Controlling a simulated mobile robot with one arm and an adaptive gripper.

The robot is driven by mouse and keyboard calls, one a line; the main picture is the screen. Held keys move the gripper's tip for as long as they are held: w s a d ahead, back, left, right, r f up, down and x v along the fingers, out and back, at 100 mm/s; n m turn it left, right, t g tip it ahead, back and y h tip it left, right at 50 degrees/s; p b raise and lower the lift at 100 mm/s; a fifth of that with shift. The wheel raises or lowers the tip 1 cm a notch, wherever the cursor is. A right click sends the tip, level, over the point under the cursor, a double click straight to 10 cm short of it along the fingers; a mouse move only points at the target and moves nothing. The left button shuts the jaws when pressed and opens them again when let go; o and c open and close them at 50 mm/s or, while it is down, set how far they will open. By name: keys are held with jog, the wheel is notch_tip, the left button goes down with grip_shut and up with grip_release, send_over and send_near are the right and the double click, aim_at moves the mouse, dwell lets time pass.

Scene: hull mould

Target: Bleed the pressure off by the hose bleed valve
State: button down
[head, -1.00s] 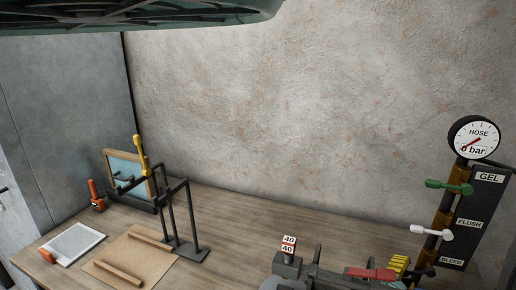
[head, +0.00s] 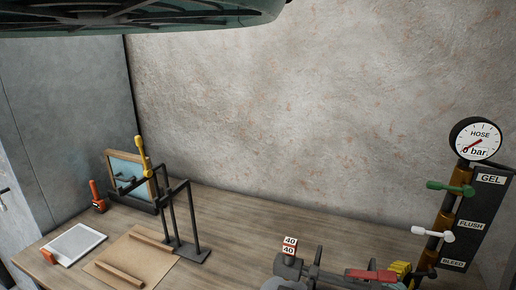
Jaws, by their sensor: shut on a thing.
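The BLEED label (head: 452,262) is lowest. A dark grey tool (head: 318,272) with a red part and a 40/40 tag lies at the bottom edge. No part is clearly recognisable as my gripper.
A black stand (head: 188,226) and a framed blue panel (head: 127,170) are at the left of the wooden bench (head: 245,224). A white-grey tray (head: 75,245) and a brown board (head: 146,251) lie in front. The bench middle is clear.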

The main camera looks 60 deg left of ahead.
jog(key=shift+r+m+g, duration=0.25)
jog(key=shift+m+g, duration=0.05)
jog(key=shift+m, duration=0.1)
jog(key=shift+r+p, duration=0.1)
jog(key=shift+p, duration=0.2)
